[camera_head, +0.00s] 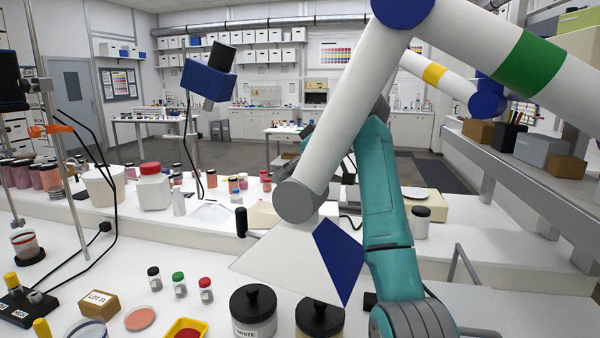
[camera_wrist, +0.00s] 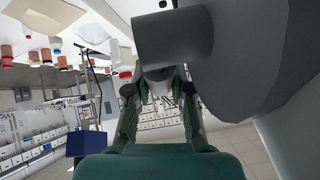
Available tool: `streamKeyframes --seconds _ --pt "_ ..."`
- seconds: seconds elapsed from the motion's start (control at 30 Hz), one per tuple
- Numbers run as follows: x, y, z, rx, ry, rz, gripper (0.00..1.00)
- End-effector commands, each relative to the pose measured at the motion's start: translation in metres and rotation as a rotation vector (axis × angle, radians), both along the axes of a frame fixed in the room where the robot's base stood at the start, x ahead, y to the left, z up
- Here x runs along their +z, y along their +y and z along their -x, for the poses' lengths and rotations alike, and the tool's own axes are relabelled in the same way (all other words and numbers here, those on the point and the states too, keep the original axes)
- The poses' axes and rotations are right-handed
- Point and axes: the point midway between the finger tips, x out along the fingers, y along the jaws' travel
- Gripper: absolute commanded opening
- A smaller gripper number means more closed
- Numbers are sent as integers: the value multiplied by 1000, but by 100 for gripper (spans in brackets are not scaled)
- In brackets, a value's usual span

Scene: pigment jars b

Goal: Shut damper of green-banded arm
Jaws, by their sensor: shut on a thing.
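The green-banded arm is a white extraction tube with a green band (camera_head: 530,62), blue joints and a grey lower joint (camera_head: 300,201). Its white and blue hood (camera_head: 290,262) hangs over the near bench. In the head view my teal arm rises behind the tube, and the tube hides most of my gripper. In the wrist view my gripper (camera_wrist: 158,86) is shut on a small part below a grey cylinder (camera_wrist: 172,40), seemingly the damper handle. The large grey tube surface fills the right. The fingers and cylinder hide most of the held part, and I cannot tell the damper's position.
A yellow-banded arm (camera_head: 433,73) is farther back. A blue boxy head (camera_head: 208,82) on a stand is at left. Black-lidded jars (camera_head: 253,312), small bottles and a yellow tray (camera_head: 186,330) stand below the hood. A shelf with boxes (camera_head: 543,150) is at right.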

Motion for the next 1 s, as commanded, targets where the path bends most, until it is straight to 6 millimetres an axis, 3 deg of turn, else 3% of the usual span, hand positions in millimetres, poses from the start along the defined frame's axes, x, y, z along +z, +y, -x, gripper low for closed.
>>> streamKeyframes --seconds 0.23,0.27,0.33,0.37,0.83,1.0 --pt "1 0 0 0 -2 -2 0" --pt "1 0 0 0 -2 -2 29" --pt "1 0 0 0 -2 -2 47" --pt "1 0 0 0 -2 -2 49" --pt "0 -1 0 0 -2 -2 49" --pt "1 -14 -1 -1 -12 -22 49"
